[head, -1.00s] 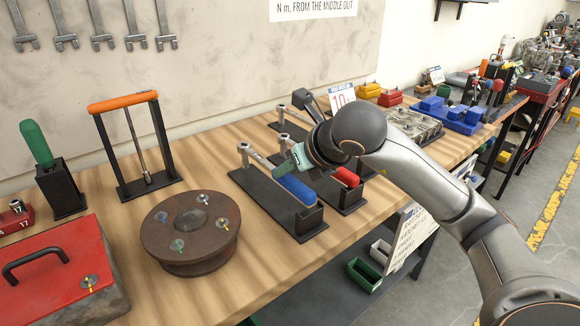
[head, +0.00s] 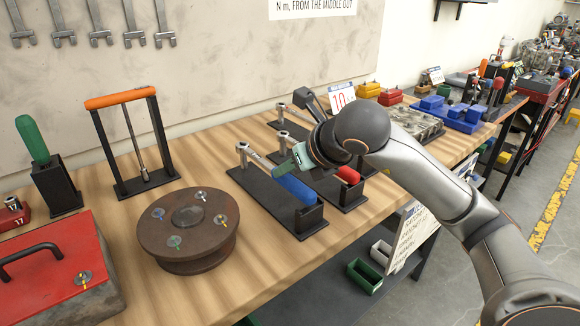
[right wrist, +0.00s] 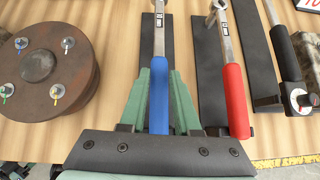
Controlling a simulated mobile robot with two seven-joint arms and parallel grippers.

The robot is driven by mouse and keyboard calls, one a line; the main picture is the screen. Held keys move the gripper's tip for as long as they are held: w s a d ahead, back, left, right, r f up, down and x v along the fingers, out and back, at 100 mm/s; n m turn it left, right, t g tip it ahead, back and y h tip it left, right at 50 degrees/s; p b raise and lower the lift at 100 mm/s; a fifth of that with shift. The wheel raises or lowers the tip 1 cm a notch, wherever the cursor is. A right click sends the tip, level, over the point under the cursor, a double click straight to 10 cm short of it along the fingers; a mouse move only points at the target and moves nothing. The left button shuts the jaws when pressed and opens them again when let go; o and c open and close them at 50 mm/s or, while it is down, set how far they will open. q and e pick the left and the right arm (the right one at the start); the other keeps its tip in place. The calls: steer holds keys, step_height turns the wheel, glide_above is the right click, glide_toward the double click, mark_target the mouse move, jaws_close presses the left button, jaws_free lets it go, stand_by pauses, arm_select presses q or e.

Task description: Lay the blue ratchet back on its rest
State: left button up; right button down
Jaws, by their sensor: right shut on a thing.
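The blue ratchet (head: 293,187) has a blue handle and a metal head. In the head view it lies along its black rest (head: 256,190), with its head at the rest's far end. In the right wrist view the blue handle (right wrist: 159,95) is between the two green fingers of my right gripper (right wrist: 159,98). My right gripper (head: 296,161) is shut on the handle, just above the rest. Whether the handle touches the rest's near holder cannot be told. My left gripper is not in view.
A red-handled ratchet (head: 347,175) lies on its own black rest close on the right, with a black-handled tool (right wrist: 288,60) beyond it. A brown round hub (head: 190,240) stands on the left. A red toolbox (head: 50,270) is at the front left.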

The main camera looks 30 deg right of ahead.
steer(key=shift+f+b, duration=0.5)
steer(key=shift+f, duration=0.05)
steer(key=c, duration=1)
jaws_free()
steer(key=o, duration=0.5)
steer(key=shift+c, duration=0.2)
steer(key=shift+f, duration=0.1)
steer(key=p+v, duration=0.1)
steer(key=v, duration=1.1)
steer(key=shift+s+r, duration=0.2)
steer(key=shift+r, duration=0.05)
